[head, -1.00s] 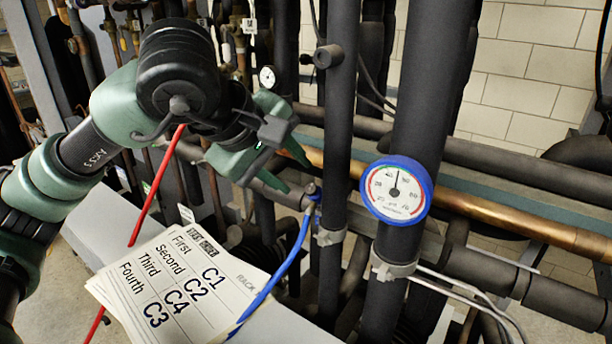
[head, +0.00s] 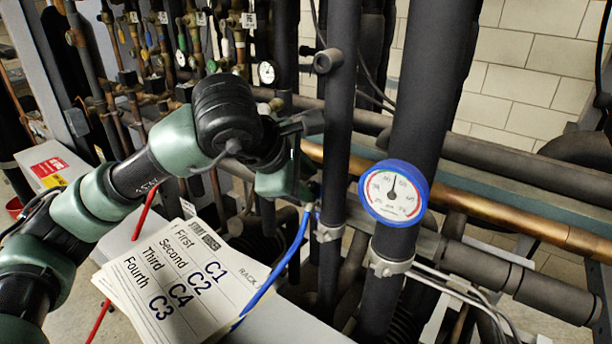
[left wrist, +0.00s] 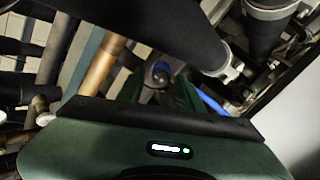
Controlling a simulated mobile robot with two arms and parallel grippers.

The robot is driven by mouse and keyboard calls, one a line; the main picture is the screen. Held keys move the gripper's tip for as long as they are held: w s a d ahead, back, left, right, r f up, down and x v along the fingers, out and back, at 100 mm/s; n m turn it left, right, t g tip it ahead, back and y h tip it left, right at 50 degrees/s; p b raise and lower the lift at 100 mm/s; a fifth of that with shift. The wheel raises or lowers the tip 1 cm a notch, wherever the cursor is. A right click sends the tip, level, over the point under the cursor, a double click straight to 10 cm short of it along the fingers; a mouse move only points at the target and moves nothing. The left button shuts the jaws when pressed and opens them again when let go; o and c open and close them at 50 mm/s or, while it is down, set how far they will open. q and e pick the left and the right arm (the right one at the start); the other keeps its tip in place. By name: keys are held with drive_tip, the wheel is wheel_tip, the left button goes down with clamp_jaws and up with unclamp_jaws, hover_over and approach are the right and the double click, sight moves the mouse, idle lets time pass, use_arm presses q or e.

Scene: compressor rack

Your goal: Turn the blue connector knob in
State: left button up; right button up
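The blue connector (head: 311,208) sits at the top end of a blue hose, beside a dark vertical pipe. Its knob is mostly hidden behind my left gripper in the head view. My left gripper (head: 307,186) has its green fingers right at the connector. In the left wrist view, the connector's round end with a bluish rim (left wrist: 160,73) shows beyond and between the two green fingers of the left gripper (left wrist: 160,92). The fingers look apart, and I cannot tell whether they touch it. My right gripper is not in view.
A round gauge with a blue rim (head: 395,193) is on a thick black pipe to the right. A copper pipe (head: 480,208) runs behind. A stack of printed sheets (head: 190,275) lies below my left arm. The blue hose (head: 284,263) curves down past it.

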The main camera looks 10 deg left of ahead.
use_arm(q)
drive_tip(key=n+b, duration=0.2)
drive_tip(key=n, duration=0.1)
drive_tip(key=n+b, duration=0.3)
drive_tip(key=f+n+b, duration=0.1)
drive_tip(key=n+b, duration=0.1)
drive_tip(key=n, duration=0.1)
drive_tip(key=shift+n+b, duration=0.3)
drive_tip(key=shift+b, duration=0.05)
drive_tip(key=n, duration=0.1)
drive_tip(key=n+b, duration=0.1)
drive_tip(key=n, duration=0.1)
drive_tip(key=shift+r, duration=0.3)
clamp_jaws()
